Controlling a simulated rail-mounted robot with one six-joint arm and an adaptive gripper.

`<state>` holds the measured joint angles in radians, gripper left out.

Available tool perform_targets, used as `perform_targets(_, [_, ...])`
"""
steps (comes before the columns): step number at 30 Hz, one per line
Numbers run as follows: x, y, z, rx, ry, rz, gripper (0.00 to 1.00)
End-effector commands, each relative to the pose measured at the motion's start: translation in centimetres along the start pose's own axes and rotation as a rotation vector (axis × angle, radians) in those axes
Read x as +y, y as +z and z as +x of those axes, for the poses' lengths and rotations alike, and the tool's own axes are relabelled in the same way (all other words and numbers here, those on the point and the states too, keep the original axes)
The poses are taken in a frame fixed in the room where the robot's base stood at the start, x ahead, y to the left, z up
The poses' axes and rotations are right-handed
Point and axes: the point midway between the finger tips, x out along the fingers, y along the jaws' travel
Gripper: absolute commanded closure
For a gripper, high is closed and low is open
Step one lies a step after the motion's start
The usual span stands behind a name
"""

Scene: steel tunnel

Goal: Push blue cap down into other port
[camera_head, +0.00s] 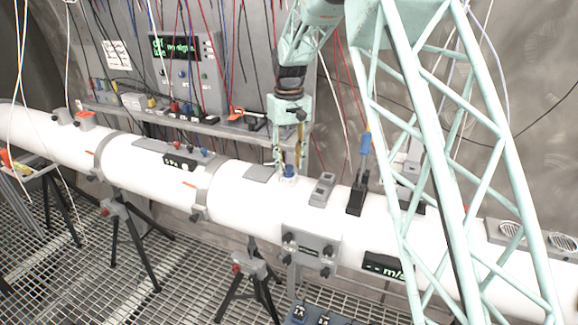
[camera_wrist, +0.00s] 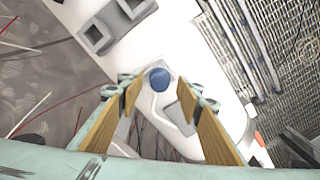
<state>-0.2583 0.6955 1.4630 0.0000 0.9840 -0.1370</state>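The blue cap (camera_head: 289,171) is on top of the white pipe (camera_head: 235,187), directly below my gripper (camera_head: 289,160). In the wrist view the blue cap (camera_wrist: 159,77) is a round dark-blue top, centred just beyond the gap between my fingertips. My gripper (camera_wrist: 160,98) is open, with its yellow-padded fingers apart on either side and nothing clamped between them. I cannot tell whether the fingers touch the cap or how deep it sits. A grey fitting with two square openings (camera_wrist: 97,37) is beside it on the pipe; it also shows in the head view (camera_head: 322,189).
A flat grey plate (camera_wrist: 183,103) lies on the pipe beside the cap. A black block with a blue-topped plug (camera_head: 365,145) stands to the right. A shelf (camera_head: 200,125) with a control box (camera_head: 188,70) and hanging cables runs behind. Tripods support the pipe over a grated floor.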

Motion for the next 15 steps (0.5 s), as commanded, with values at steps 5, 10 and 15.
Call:
perform_targets(5, [0.0, -0.1, -2.4, 0.003, 0.000, 0.000, 0.67])
perform_targets(10, [0.0, -0.1, -4.9, 0.004, 0.001, 0.000, 0.67])
perform_targets(15, [0.0, -0.1, -7.3, 0.003, 0.001, 0.000, 0.67])
